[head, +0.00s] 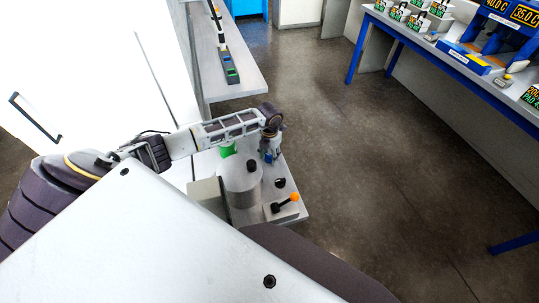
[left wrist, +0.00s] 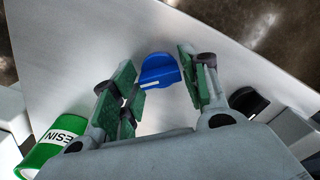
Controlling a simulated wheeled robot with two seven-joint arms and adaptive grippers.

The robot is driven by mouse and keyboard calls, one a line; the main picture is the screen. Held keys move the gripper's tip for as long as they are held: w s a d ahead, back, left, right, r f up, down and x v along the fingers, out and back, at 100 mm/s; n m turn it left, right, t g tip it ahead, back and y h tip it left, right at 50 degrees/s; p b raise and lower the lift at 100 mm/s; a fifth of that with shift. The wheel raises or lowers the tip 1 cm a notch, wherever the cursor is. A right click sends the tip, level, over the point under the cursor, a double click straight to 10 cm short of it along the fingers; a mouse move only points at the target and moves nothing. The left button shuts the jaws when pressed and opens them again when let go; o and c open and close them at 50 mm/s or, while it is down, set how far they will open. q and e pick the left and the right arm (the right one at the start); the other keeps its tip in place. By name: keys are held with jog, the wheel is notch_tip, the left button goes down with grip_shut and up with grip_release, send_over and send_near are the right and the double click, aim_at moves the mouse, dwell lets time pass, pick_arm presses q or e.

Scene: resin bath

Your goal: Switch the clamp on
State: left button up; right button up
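A blue knob (left wrist: 160,70) with a white mark stands on the light grey bench top (left wrist: 60,40). It also shows in the head view (head: 268,157), under my left gripper (head: 271,143). In the left wrist view, my left gripper (left wrist: 156,72) is open, its green-padded fingers on either side of the knob with gaps visible; I cannot tell whether they touch it. A black knob (left wrist: 250,102) is right of the fingers; it also shows in the head view (head: 280,183). No label shows which control is the clamp's. My right gripper is out of view.
A grey cylinder (head: 240,185) with a black top knob and an orange-tipped lever (head: 293,198) stand near the gripper. A green resin can (left wrist: 55,145) is at lower left in the wrist view. A blue-framed table (head: 450,48) with devices stands at right; open floor lies between.

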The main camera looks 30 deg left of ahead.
pick_arm(q)
jog(key=c, duration=0.5)
jog(key=shift+a+m+b, duration=0.1)
jog(key=shift+m+b, duration=0.3)
jog(key=shift+m, duration=0.1)
jog(key=shift+m+b, duration=0.35)
jog(key=shift+m, duration=0.05)
jog(key=o, duration=1)
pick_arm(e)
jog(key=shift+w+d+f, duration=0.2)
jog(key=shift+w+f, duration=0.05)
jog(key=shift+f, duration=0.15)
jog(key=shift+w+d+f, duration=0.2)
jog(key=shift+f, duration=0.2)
